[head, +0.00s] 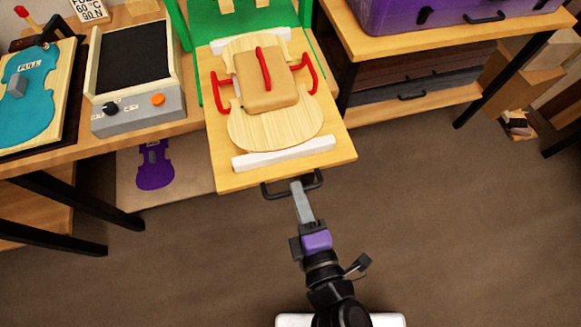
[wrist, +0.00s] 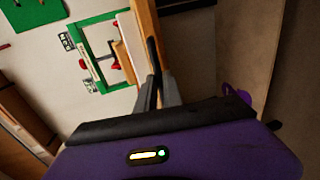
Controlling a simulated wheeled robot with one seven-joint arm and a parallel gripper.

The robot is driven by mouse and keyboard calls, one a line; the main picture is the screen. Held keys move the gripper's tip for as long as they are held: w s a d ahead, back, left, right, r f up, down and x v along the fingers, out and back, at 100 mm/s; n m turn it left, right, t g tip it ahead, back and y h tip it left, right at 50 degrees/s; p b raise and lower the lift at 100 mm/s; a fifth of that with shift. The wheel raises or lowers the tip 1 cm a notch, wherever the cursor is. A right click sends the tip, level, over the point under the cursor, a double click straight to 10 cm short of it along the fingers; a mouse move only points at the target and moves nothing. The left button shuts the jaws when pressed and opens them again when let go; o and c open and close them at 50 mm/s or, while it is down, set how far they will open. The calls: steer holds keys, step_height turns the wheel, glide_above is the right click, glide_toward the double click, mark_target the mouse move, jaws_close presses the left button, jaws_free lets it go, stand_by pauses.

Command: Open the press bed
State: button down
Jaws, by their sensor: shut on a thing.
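The press bed (head: 338,152) is a light wooden board, standing out from the green press frame (head: 185,30) past the front of the bench. On it lie a wooden violin-shaped plate (head: 272,128) with a tan block (head: 268,92) on top, red handles at its sides, and white bars at front and back. A black bar handle (head: 273,192) is on the bed's front edge. My gripper (head: 297,186) is shut on this handle. In the wrist view my gripper's fingers (wrist: 158,90) close around the dark handle (wrist: 152,55), with the board's edge (wrist: 145,20) beyond.
A grey box with a black pad (head: 138,60) and knobs stands left of the press, with a teal violin form (head: 28,110) further left. A purple case (head: 440,20) rests on the shelf at right. The floor (head: 430,210) in front is clear.

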steer(key=shift+f+b+v, duration=0.2)
steer(key=shift+b+v, duration=0.05)
steer(key=shift+v, duration=0.6)
steer(key=shift+f+b+v, duration=0.15)
steer(key=shift+b+v, duration=0.15)
steer(key=shift+v, duration=0.55)
steer(key=shift+f+b+v, duration=0.2)
steer(key=shift+b+v, duration=0.05)
steer(key=shift+v, duration=0.6)
steer(key=shift+s+d, duration=0.1)
steer(key=c, duration=1.8)
jaws_free()
steer(key=shift+o, duration=0.2)
steer(key=b+v, duration=0.3)
steer(key=v, duration=0.4)
steer(key=shift+s, duration=0.3)
